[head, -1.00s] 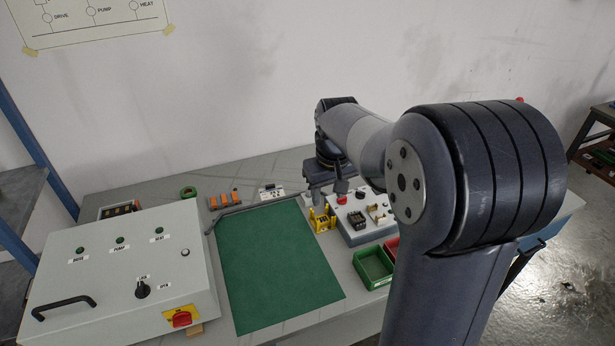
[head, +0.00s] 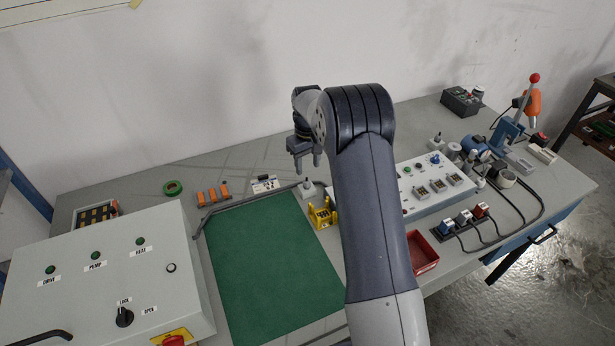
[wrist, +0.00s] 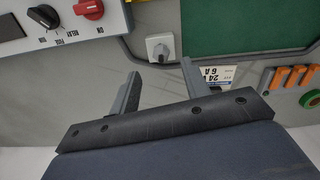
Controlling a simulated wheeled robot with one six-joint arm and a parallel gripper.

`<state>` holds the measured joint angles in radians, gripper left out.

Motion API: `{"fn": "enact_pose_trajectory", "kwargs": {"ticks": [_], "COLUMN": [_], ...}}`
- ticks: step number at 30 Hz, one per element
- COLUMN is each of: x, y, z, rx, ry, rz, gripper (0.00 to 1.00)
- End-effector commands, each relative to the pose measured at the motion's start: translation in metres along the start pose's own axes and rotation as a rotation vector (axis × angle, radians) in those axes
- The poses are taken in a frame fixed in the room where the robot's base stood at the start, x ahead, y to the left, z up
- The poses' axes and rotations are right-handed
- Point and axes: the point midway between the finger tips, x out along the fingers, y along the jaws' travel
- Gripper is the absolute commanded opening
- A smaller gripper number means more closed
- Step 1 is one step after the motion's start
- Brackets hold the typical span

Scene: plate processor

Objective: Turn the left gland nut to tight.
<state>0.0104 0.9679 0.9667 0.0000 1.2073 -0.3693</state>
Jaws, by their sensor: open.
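A small light-grey block with a grey knob-like nut (head: 308,188) stands at the back right corner of the green mat. It looks like the left gland nut, though no label shows. In the wrist view the nut (wrist: 160,48) lies just beyond and between the fingertips. My gripper (head: 307,166) is open and empty, pointing down above the nut and apart from it. The wrist view also shows the open gripper (wrist: 159,74). A similar small grey piece (head: 437,141) stands farther right, behind the panel. Tight or loose marks are not readable.
A yellow holder (head: 322,213) stands just in front of the nut. A grey panel with knobs (head: 425,192) is to the right. A labelled supply (head: 265,184) and orange blocks (head: 213,195) are to the left. The green mat (head: 265,255) is clear.

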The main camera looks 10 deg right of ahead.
Motion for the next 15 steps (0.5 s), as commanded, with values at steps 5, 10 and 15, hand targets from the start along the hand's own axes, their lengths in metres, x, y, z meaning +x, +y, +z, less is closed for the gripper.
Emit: {"fn": "enact_pose_trajectory", "kwargs": {"ticks": [5, 10, 15], "x": [0.033, 0.057, 0.066], "y": [0.000, 0.000, 0.000], "z": [0.001, 0.001, 0.000], "rx": [0.000, 0.000, 0.000], "ry": [-0.004, -0.003, -0.001], "rz": [-0.002, -0.001, 0.000], "gripper": [0.45, 0.45, 0.45]}}
